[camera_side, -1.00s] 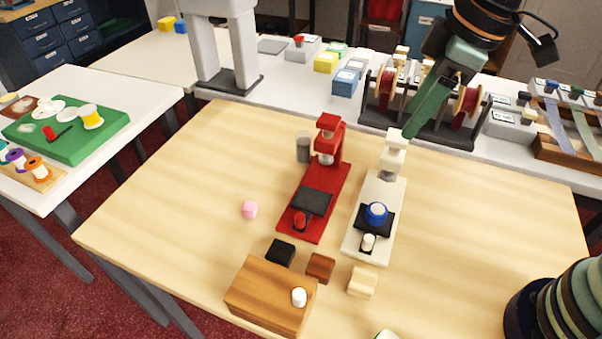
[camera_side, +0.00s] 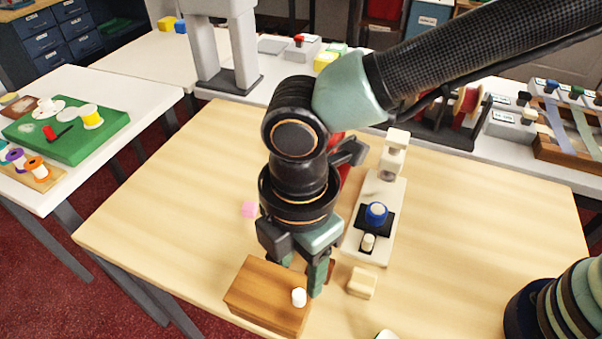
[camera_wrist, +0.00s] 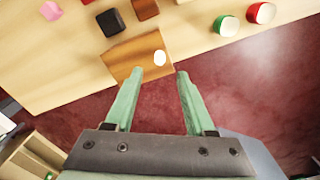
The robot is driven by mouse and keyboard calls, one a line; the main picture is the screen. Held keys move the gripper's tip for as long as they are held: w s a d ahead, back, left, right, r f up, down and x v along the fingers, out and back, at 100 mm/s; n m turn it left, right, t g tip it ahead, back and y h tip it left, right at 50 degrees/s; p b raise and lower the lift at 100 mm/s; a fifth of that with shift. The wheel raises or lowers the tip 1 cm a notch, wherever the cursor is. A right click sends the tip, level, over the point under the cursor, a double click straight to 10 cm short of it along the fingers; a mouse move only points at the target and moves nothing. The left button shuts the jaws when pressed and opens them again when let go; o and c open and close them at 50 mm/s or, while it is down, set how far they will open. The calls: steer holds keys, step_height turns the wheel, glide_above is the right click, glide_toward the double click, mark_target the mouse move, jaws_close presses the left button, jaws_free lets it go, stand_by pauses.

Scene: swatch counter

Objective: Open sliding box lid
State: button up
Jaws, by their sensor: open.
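The wooden box (camera_side: 262,293) sits near the front edge of the table, with a white round knob (camera_side: 299,297) on its top near the right end. My gripper (camera_side: 302,280) is over the back right part of the box, pointing down. In the wrist view its two green fingers (camera_wrist: 160,72) are apart with nothing between them. The knob is not between the fingers. I cannot tell whether a finger touches the box.
A cream block (camera_side: 362,283) lies right of the box. Dark (camera_wrist: 110,22) and brown (camera_wrist: 145,8) blocks lie behind it, mostly hidden by my arm in the side view. A white stamping stand (camera_side: 372,230) stands behind. A pink piece (camera_side: 249,209) lies at left.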

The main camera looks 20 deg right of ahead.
mark_target(300, 293)
step_height(300, 293, down, 7)
steer(key=shift+f, duration=0.2)
steer(key=shift+c, duration=0.3)
jaws_close()
steer(key=shift+r, duration=0.1)
stand_by(1.2)
